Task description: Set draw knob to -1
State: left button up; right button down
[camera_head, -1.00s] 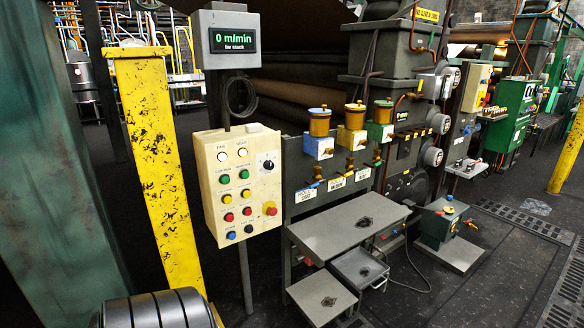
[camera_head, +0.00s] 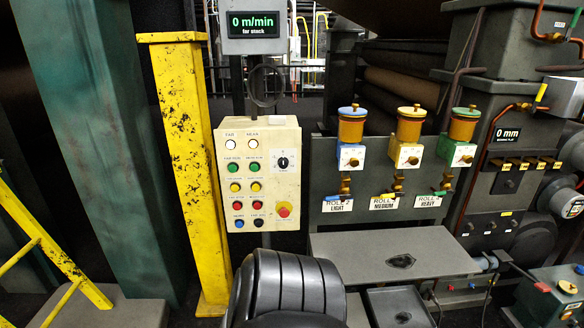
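A cream control panel (camera_head: 230,205) on a post stands left of the middle in the head view. On its upper right is a white dial plate with a small black rotary knob (camera_head: 283,162), taken to be the draw knob. The marks around it and its exact setting are too small to read. Neither of my grippers is in view, and nothing is touching the knob.
The panel has several coloured buttons and a red emergency button (camera_head: 284,210). Above is a display (camera_head: 254,24) reading 0 m/min. A yellow column (camera_head: 184,140) stands close left. On the right, a grey table (camera_head: 390,250) sits below three oilers.

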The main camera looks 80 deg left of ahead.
aim_at(283, 162)
jog(key=u, duration=0.7)
jog(key=i, duration=0.95)
jog(key=u, duration=1)
